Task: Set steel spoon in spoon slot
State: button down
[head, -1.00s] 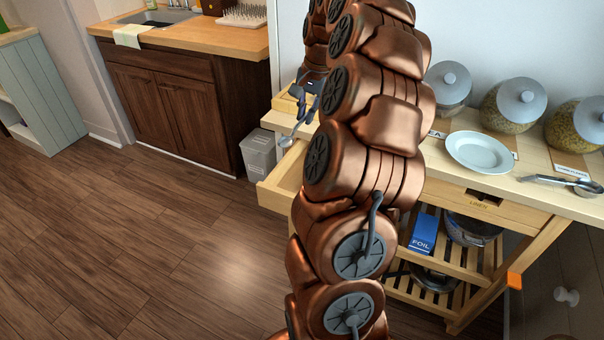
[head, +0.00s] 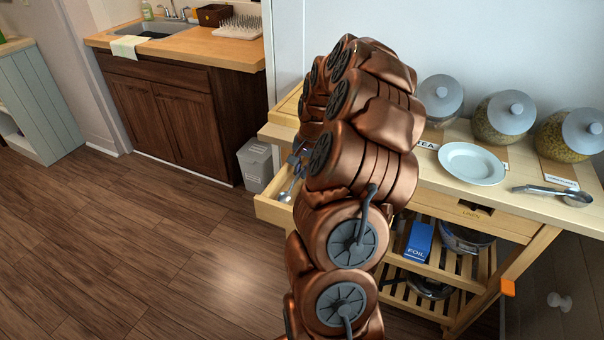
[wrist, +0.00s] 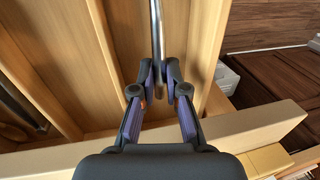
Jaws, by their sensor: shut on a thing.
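The steel spoon (head: 286,195) is low at the open drawer (head: 270,212), its bowl end inside or just above it in the head view. My gripper (wrist: 162,82) is shut on the spoon's handle (wrist: 157,38), which runs away from the fingers in the wrist view. In the head view my gripper (head: 298,160) is partly hidden by my arm. Wooden dividers (wrist: 103,35) split the drawer into slots. The handle lies over the slot right of the nearest divider; whether it touches the floor I cannot tell.
A dark utensil (wrist: 22,108) lies in a slot on the left in the wrist view. The drawer's front wall (wrist: 240,128) crosses below the fingers. A plate (head: 472,164), jars and a ladle (head: 556,193) stand on the counter. A grey bin (head: 256,165) is beside the drawer.

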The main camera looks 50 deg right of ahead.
jog(key=shift+f, duration=1.2)
jog(key=shift+f, duration=0.25)
jog(key=c, duration=1.2)
grip_release()
jog(key=shift+r, duration=0.1)
jog(key=shift+r, duration=0.1)
